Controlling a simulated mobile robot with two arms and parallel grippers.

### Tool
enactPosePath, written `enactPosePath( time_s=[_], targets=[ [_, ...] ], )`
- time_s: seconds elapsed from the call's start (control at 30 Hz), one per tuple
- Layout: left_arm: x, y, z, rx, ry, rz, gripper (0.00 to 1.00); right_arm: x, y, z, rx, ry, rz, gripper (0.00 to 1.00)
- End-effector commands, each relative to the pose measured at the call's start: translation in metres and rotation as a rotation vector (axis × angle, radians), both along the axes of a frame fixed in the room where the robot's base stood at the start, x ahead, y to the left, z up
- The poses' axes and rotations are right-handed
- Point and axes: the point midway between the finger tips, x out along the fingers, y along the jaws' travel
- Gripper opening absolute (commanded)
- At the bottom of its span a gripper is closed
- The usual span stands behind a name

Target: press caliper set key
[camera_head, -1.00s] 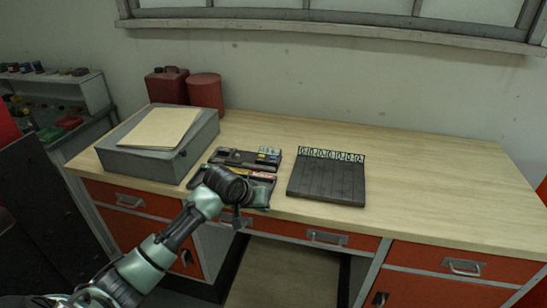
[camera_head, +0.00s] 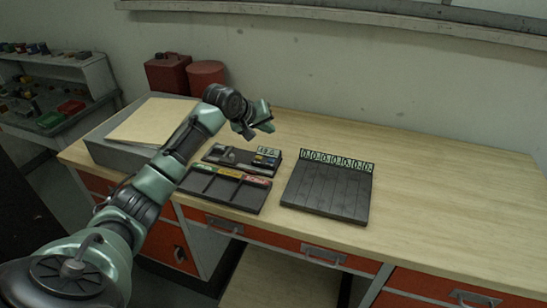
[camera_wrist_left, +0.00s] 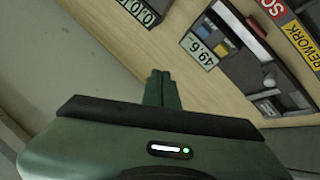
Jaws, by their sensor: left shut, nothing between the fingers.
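The caliper tray (camera_head: 228,160) is dark and lies on the bench, with a white display card and small blue and yellow pieces at its right end. In the left wrist view, a card reading "49.6" (camera_wrist_left: 199,51) sits at the edge of the dark tray (camera_wrist_left: 255,70), beside a grey caliper-like part (camera_wrist_left: 233,22). I cannot tell which piece is the set key. My left gripper (camera_head: 262,122) is shut and empty, above the bench behind the tray; its green fingers (camera_wrist_left: 158,88) show together in the wrist view.
A sorting tray (camera_head: 225,190) with coloured labels lies in front of the caliper tray. A dark slotted board (camera_head: 328,190) with number cards is to the right. A grey box (camera_head: 110,150) and red containers (camera_head: 168,74) stand left. The bench's right side is clear.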

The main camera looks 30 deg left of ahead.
Motion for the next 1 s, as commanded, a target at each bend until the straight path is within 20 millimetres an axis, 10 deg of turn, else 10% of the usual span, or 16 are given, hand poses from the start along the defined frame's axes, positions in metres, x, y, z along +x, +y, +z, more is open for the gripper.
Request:
enactPosePath(
  time_s=[0.2,0.57,1.0],
  targets=[
    [0.000,0.000,-0.002,0.000,0.001,-0.001,0.00,-0.031,-0.002,-0.004,-0.005,0.044,0.000,0.49],
    [0.000,0.000,-0.035,0.002,0.001,-0.001,0.00,0.004,-0.002,-0.035,-0.002,-0.007,0.001,0.49],
    [0.000,-0.001,-0.085,0.000,0.001,-0.002,0.00,-0.011,-0.003,-0.071,-0.004,0.015,0.000,0.49]
  ],
)
